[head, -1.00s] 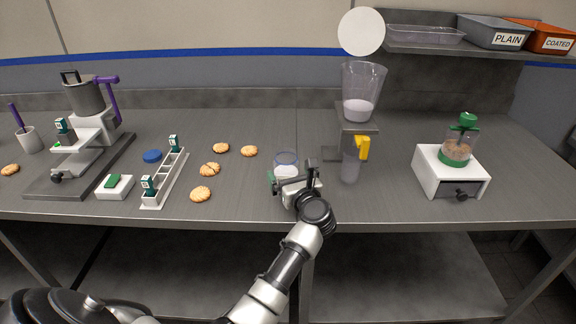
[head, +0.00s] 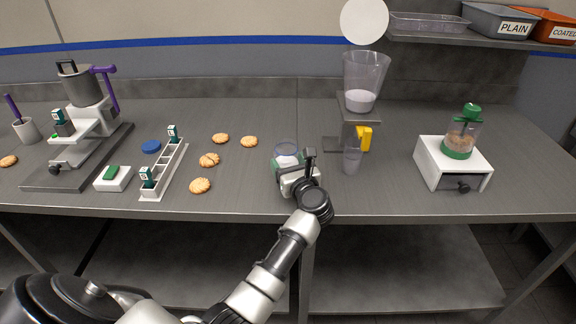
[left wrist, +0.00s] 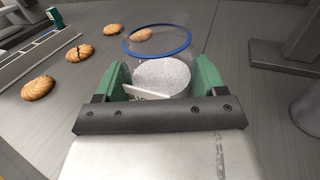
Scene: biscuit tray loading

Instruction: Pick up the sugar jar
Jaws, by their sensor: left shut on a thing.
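The sugar jar (head: 286,149) is a clear jar with white contents and a blue rim, standing on the table near its front edge in the head view. In the left wrist view the jar (left wrist: 162,76) sits between the green fingers, with a white label partly showing. My left gripper (head: 285,166) is shut on the jar from the front. In the left wrist view the left gripper (left wrist: 163,82) has one finger on each side of the jar. I cannot tell whether the jar's base touches the table. My right gripper is not in view.
Several biscuits (head: 209,160) lie left of the jar. A hopper dispenser (head: 362,88) with a yellow handle stands to its right. A white box with a green-topped grinder (head: 453,160) is farther right.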

